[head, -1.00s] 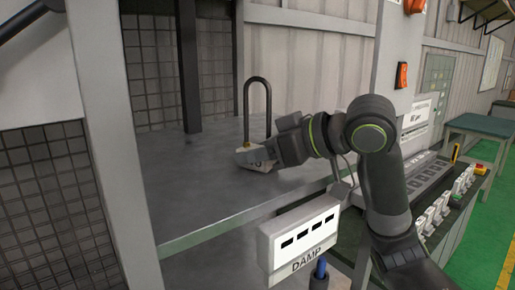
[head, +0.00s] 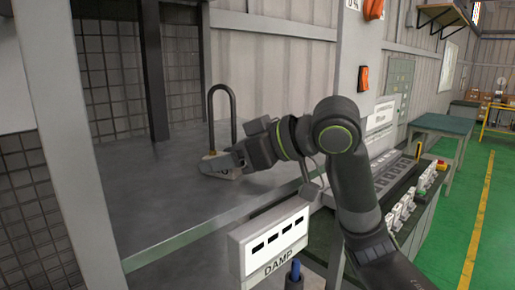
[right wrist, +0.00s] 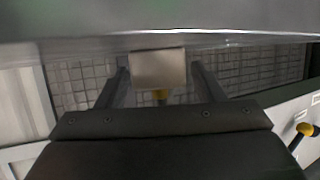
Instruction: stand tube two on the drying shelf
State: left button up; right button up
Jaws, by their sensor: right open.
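A dark U-shaped tube (head: 232,105) stands upright on the grey shelf (head: 150,205), with a small pale block and a brass-coloured bit at its foot. I cannot read a number on it. My right gripper (head: 218,166) is low over the shelf at the tube's foot, with its jaws open. In the right wrist view a pale block (right wrist: 158,68) with a yellow bit under it shows between the two spread fingers; I cannot tell whether either finger touches it. My left gripper is not in view.
A white slotted box marked DAMP (head: 272,240) hangs at the shelf's front edge, below my right arm. A dark post (head: 154,70) stands on the shelf left of the tube. The shelf's front left is clear. A bench with several white units (head: 405,205) is at right.

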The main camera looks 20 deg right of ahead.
jog(key=b+v, duration=0.3)
jog(key=v, duration=0.6)
jog(key=shift+s+d, duration=0.2)
jog(key=shift+v, duration=0.95)
jog(key=shift+s, duration=0.1)
